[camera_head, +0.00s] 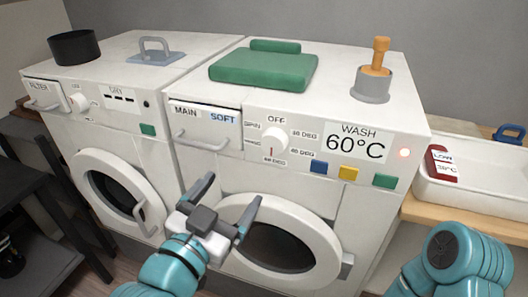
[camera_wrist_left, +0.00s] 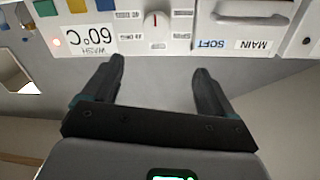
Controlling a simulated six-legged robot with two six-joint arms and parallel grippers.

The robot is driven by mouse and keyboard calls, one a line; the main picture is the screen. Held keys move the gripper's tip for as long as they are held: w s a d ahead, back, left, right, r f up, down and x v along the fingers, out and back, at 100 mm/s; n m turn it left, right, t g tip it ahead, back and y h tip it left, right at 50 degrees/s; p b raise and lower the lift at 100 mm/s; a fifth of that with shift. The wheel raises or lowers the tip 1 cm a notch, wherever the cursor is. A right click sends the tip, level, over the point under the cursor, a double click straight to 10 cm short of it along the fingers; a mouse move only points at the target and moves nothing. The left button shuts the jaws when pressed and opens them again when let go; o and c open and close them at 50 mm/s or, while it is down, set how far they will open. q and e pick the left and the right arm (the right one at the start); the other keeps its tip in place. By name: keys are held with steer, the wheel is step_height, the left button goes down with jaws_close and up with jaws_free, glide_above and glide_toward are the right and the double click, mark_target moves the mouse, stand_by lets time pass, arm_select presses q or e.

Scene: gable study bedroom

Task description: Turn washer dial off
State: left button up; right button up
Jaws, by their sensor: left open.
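The washer (camera_head: 340,200) is the right-hand white machine. Its white round dial (camera_head: 274,140) is on the front panel under the word OFF, with several degree labels around it. The dial's red mark is at its lower side, away from OFF. The dial also shows at the top of the upside-down left wrist view (camera_wrist_left: 156,24). My left gripper (camera_head: 232,190) is open and empty, in front of the washer, below and left of the dial in the head view and apart from it. In the wrist view the dial lies beyond the gap between the fingers. My right gripper is out of view.
A green folded cloth (camera_head: 263,70) and a grey cup (camera_head: 372,87) stand on top. A dryer (camera_head: 110,110) is left, a white tray (camera_head: 480,188) right.

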arm_select(q)
steer(key=p, duration=0.6)
glide_toward(271, 144)
steer(key=x, duration=0.9)
steer(key=shift+r, duration=0.1)
steer(key=c, duration=1)
